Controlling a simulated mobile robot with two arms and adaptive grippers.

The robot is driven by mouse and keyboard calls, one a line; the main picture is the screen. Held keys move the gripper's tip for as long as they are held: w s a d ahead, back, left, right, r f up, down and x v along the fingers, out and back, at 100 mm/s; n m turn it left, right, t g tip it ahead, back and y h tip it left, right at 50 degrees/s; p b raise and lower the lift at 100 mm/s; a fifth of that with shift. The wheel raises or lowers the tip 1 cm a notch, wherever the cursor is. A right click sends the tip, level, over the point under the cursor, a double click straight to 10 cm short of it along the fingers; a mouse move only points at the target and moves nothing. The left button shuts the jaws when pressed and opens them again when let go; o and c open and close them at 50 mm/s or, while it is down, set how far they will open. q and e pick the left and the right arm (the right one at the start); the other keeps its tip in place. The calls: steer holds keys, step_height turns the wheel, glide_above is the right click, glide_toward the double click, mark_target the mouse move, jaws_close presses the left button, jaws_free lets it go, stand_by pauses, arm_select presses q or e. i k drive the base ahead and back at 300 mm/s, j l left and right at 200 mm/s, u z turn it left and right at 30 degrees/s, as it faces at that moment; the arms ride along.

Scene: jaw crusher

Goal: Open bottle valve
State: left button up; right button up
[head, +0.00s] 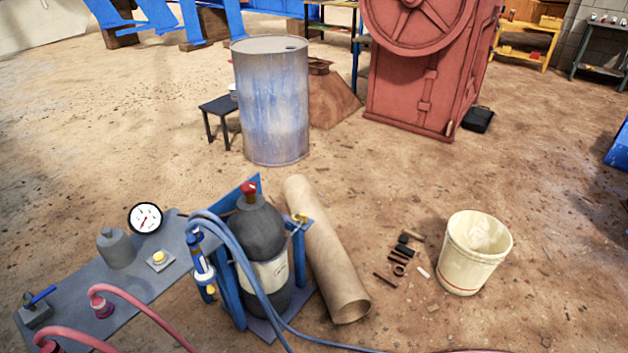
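A dark gas bottle (258,235) with a pale label stands upright in a blue stand (228,285) at the lower middle of the head view. A red valve (249,188) sits on top of the bottle. I cannot tell from this view whether it is open or closed. Neither of my grippers is in view.
A grey bench (75,310) with a gauge (145,218) and a yellow button (159,257) adjoins the stand on the left. Blue hoses (250,270) run in front of the bottle. A cardboard tube (325,250) and white bucket (475,252) are right. A drum (272,105) stands behind.

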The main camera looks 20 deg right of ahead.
mark_target(249, 187)
steer(key=z, duration=0.15)
steer(key=i+l, duration=0.7)
steer(key=k+l, duration=0.05)
steer(key=l, duration=0.05)
